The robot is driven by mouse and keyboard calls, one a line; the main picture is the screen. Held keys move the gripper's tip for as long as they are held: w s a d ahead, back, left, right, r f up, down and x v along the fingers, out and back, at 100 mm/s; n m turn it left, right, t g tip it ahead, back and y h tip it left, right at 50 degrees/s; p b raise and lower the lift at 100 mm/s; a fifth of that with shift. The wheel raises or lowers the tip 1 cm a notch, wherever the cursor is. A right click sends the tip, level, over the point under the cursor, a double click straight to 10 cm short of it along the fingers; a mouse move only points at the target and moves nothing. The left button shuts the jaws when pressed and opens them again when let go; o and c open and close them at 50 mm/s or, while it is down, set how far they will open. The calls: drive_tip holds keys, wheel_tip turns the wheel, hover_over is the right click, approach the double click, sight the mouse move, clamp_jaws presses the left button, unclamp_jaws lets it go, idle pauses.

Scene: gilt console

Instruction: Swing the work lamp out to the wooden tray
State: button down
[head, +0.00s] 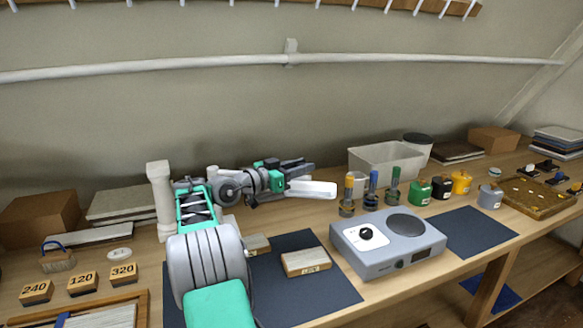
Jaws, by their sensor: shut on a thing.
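The work lamp shows as a white post (159,192) at the left back of the bench and a long pale head (313,189) further right. Much of what lies between them is hidden behind my arm. My gripper (303,172) reaches right, at the near end of the pale head, and is shut on the lamp; the exact grip is hard to see. A wooden-framed tray (142,306) with grey sheets in it lies at the front left. A brown tray (514,206) with small pale pieces lies at the far right.
A grey device (388,246) with dials stands right of a dark mat (318,301) carrying a labelled block (306,262). Sanding blocks (82,283) sit at left. A second dark mat (484,232) is bare.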

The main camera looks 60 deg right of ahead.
drive_tip(key=shift+a, duration=0.1)
drive_tip(key=c, duration=1.1)
unclamp_jaws()
